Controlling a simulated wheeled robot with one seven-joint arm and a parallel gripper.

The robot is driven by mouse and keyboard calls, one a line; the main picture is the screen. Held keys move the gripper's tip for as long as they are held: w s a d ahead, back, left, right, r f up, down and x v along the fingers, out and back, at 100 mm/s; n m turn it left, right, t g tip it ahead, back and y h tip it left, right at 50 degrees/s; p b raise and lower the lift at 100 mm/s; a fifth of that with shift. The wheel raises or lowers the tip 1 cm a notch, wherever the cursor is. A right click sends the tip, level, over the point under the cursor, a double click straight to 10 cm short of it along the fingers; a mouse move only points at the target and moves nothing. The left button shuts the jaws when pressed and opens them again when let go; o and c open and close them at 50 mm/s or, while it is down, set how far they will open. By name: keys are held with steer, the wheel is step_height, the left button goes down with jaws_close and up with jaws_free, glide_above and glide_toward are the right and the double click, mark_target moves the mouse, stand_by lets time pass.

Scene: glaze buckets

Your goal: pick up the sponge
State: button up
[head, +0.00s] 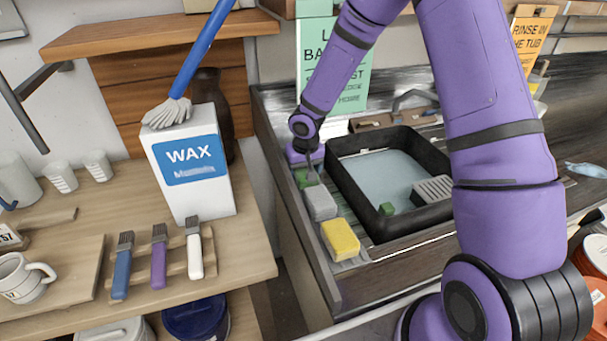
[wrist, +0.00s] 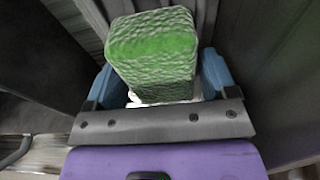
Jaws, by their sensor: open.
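A green sponge-like block (head: 303,178) sits at the far end of a row on the ledge left of the black tub, partly hidden by my gripper (head: 308,160). In the wrist view the rough green block (wrist: 150,50) stands between the two blue fingers of my gripper (wrist: 160,78). The fingers are open, one on each side of it. I cannot tell whether either finger touches it. A grey block (head: 320,202) and a yellow sponge-like block (head: 341,240) lie nearer in the same row.
The black tub (head: 358,222) of pale water is close on the right, with a small green piece (head: 387,209) and a grey ribbed block (head: 432,190).

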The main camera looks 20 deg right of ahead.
steer(key=shift+f, duration=0.25)
stand_by(0.3)
steer(key=shift+c, duration=0.3)
steer(key=c, duration=0.6)
